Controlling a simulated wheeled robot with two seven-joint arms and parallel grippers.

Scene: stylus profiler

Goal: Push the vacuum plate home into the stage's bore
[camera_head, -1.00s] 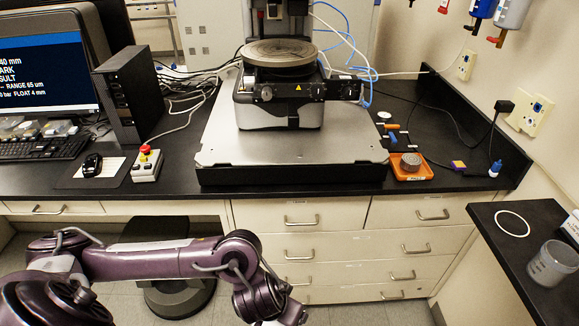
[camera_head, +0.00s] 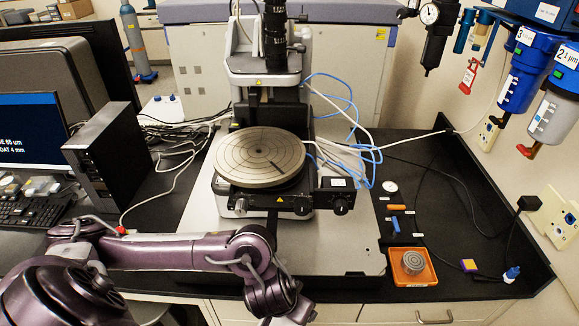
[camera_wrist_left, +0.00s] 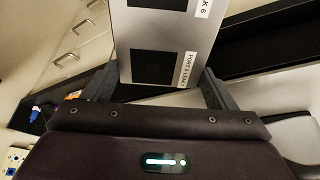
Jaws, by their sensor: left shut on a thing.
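The stage (camera_head: 275,198) stands in the middle of the head view. A round grey disc (camera_head: 262,157) with ring and line markings sits flat on top; I cannot tell whether it is the vacuum plate, and no bore is distinct. My left arm reaches in from the lower left, short of the stage, its gripper cut off by the bottom edge. In the left wrist view my left gripper (camera_wrist_left: 160,88) is shut on a flat silver labelled piece (camera_wrist_left: 178,30) with dark square patches. Its far end is out of frame. My right gripper is not in view.
An orange tray (camera_head: 395,272) with a round grey metal piece (camera_head: 413,262) lies right of the silver base plate (camera_head: 345,230). Blue tubes (camera_head: 352,110) and white cables run behind the stage. A black computer case (camera_head: 107,155) stands left. Blue filters (camera_head: 528,75) hang at upper right.

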